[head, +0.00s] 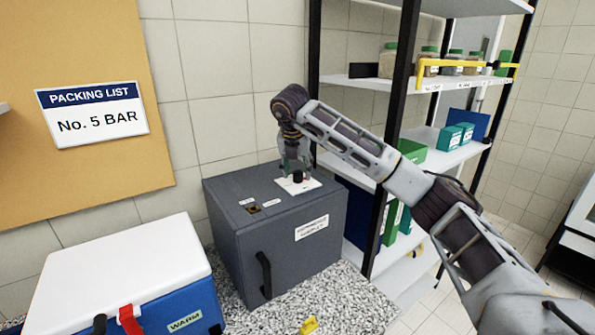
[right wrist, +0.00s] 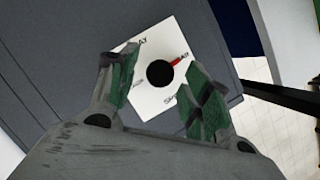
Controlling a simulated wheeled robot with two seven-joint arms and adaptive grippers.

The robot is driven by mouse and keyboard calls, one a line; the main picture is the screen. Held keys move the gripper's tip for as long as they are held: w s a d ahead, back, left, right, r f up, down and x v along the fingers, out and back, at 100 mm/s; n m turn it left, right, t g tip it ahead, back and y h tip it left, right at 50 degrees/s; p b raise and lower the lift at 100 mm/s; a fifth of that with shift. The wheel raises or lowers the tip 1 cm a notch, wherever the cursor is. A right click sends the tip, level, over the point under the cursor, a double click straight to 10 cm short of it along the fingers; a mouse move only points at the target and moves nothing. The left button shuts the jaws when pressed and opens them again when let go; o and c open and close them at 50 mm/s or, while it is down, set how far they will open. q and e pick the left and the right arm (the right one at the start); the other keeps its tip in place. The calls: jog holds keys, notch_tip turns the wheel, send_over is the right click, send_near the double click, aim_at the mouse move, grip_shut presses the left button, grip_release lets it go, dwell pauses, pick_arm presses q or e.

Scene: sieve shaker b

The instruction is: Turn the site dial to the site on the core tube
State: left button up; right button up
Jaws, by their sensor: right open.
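The site dial is a black round knob (head: 298,177) on a white plate (head: 311,184) on top of a dark grey cabinet (head: 245,218). In the right wrist view the knob (right wrist: 160,74) has a red mark running toward the plate's right corner. Printed words around it are partly hidden and too small to read fully. My right gripper (head: 294,160) points down over the dial, its green-padded fingers open on either side of the knob, with gaps showing. I cannot make out a core tube. My left gripper is not in view.
A blue cooler with a white lid (head: 120,270) stands left of the cabinet. A packing list sign (head: 92,115) reads "No. 5 BAR". Shelves with jars (head: 430,62) and boxes stand close on the right. A yellow object (head: 309,325) lies on the speckled counter (head: 345,305).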

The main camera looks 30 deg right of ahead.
jog(key=v, duration=1.1)
dwell(0.3)
jog(key=shift+f, duration=0.1)
dwell(0.6)
